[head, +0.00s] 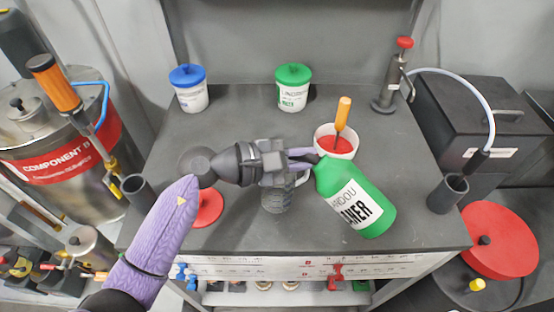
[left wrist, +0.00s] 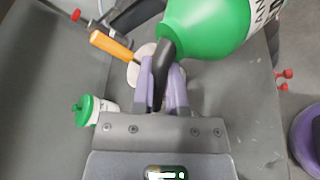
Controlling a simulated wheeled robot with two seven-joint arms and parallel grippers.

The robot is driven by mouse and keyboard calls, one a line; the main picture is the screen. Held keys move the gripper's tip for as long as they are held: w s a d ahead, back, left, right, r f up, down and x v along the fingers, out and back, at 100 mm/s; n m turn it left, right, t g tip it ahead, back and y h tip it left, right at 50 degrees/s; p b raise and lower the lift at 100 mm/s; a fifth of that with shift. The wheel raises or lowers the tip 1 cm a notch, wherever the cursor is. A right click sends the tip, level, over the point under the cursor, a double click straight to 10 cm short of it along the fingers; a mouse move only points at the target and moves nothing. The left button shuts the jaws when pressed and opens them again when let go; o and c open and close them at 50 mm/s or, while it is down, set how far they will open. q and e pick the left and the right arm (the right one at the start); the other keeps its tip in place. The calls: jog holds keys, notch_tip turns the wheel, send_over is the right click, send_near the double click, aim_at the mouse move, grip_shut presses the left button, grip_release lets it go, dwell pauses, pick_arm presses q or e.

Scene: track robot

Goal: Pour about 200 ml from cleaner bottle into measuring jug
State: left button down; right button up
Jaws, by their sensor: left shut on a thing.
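The cleaner bottle (head: 347,200) is green with a white label and a dark neck. It slants in the head view, neck to the upper left and base to the lower right. It also shows at the top of the left wrist view (left wrist: 212,28). My left gripper (head: 305,160) is shut on its dark neck, above the bench. The left wrist view shows the fingers (left wrist: 170,88) around the neck. I cannot make out the measuring jug for certain; a grey shape below the gripper is partly hidden. My right gripper is not in view.
A white pot (head: 322,131) with red inside and an orange-handled tool (head: 343,112) stands just behind the bottle neck. A blue-lidded tub (head: 188,90) and green-lidded tub (head: 292,88) stand at the back of the bench (head: 240,110). A red disc (head: 209,207) lies left.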

pick_arm(q)
jog(key=shift+r, duration=0.1)
jog(key=shift+h, duration=0.3)
jog(key=shift+n+b, duration=0.3)
jog(key=shift+b, duration=0.05)
jog(key=shift+r, duration=0.1)
dwell(0.5)
dwell(0.5)
dwell(0.3)
